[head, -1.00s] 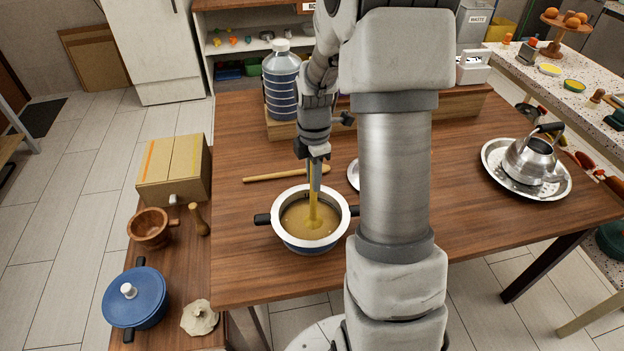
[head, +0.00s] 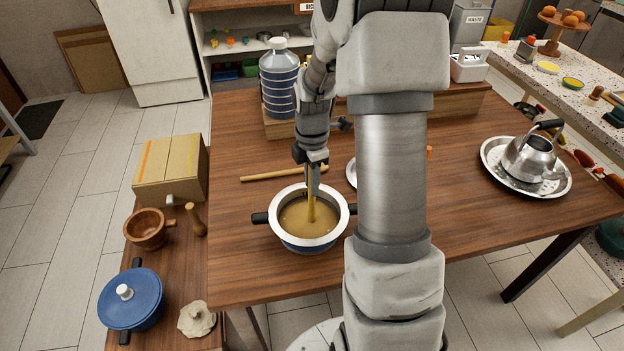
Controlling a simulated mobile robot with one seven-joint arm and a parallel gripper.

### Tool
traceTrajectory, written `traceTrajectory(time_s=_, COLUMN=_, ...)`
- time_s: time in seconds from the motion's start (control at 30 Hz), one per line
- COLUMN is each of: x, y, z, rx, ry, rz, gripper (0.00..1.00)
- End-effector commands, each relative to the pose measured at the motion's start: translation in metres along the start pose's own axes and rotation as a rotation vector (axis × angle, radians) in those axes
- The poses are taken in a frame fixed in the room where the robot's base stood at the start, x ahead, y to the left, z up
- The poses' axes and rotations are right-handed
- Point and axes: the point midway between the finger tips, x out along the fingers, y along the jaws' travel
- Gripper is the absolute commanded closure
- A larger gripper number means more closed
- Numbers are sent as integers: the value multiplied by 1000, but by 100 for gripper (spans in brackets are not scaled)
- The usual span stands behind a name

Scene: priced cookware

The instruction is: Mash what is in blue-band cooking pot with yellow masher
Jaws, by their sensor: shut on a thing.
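The blue-band cooking pot (head: 306,241) stands on the wooden table, with a white rim, dark side handles and a tan-brown mash (head: 292,217) inside. My gripper (head: 313,186) is above the pot, shut on the yellow masher (head: 311,207). The masher is held roughly upright, and its lower end is down in the mash, where its head is hidden. My arm covers part of the table to the right of the pot.
A wooden stick (head: 284,173) lies behind the pot. A large water bottle (head: 279,85) stands farther back. A kettle (head: 530,158) sits on a metal tray (head: 497,173) at right. A blue lidded pot (head: 132,300), wooden mortar (head: 148,229) and box (head: 170,170) are on the lower left surface.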

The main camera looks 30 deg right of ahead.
Motion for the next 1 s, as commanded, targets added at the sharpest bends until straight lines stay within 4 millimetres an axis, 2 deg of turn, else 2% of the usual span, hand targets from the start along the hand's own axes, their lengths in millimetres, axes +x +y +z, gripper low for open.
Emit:
traceTrajectory(time_s=0.17, x=11, y=0, z=0, rx=0, ry=0, rz=1, gripper=100)
traceTrajectory(time_s=0.27, x=8, y=0, z=0, rx=0, ry=0, rz=1, gripper=100)
traceTrajectory(time_s=0.7, x=-27, y=2, z=-11, rx=0, ry=0, rz=1, gripper=100)
traceTrajectory(time_s=1.0, x=-27, y=2, z=-12, rx=0, ry=0, rz=1, gripper=100)
